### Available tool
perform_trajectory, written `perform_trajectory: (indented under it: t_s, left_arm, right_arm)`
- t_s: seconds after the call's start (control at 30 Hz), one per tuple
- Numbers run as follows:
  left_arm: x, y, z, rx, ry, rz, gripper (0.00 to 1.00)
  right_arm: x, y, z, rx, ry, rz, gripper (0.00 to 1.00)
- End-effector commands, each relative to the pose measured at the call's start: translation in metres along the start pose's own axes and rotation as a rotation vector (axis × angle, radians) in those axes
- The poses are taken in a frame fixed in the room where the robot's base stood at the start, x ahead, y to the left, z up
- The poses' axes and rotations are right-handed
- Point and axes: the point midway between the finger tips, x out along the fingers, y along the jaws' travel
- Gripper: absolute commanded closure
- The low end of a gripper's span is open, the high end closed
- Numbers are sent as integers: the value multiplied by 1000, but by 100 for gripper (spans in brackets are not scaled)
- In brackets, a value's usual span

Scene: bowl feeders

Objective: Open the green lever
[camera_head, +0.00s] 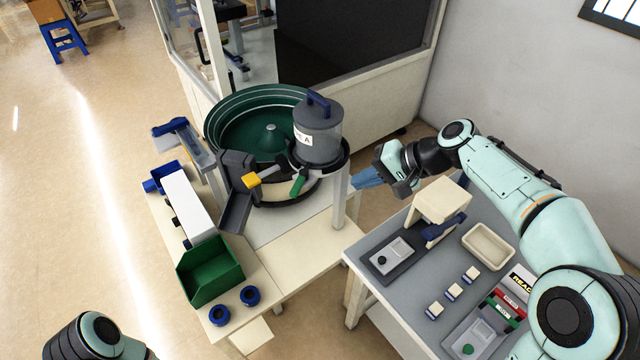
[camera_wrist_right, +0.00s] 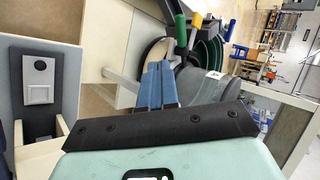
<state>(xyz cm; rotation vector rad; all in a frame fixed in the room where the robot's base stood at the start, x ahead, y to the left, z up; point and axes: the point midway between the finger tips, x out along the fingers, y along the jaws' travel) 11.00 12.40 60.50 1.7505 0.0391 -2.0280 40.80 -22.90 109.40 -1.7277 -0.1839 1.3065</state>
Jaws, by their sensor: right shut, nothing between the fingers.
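The green lever (camera_head: 298,185) points down and toward the front below the grey canister (camera_head: 320,140) at the bowl feeder. It also shows at the top of the right wrist view (camera_wrist_right: 180,32), beyond my fingers. My right gripper (camera_head: 358,178) is to the right of the lever and canister, apart from the lever. Its blue fingers (camera_wrist_right: 158,75) are shut with nothing between them. A yellow lever (camera_head: 252,181) sits left of the green one and also shows in the right wrist view (camera_wrist_right: 196,20). My left gripper is out of view.
The green feeder bowl (camera_head: 235,129) stands behind the levers. A pale post (camera_head: 340,200) stands between the green lever and my right gripper. A green bin (camera_head: 211,271) is at front left. The grey bench (camera_head: 400,298) at right holds a tray (camera_head: 488,246) and small blocks.

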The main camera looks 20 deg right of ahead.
Motion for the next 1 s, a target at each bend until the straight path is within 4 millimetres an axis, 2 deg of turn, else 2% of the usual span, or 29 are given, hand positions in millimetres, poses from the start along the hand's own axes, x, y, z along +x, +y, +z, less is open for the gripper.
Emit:
perform_trajectory:
  t_s: [0.17, 0.57, 0.7, 1.0]
  left_arm:
    - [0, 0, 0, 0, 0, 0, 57]
    - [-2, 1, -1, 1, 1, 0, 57]
    - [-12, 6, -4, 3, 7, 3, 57]
    - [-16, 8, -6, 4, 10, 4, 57]
  right_arm:
    - [20, 1, 1, 1, -6, 2, 100]
    - [102, 0, 2, 0, -6, 2, 100]
    - [116, -18, 0, -3, -2, 0, 100]
    - [129, -27, 0, 0, -1, 1, 100]
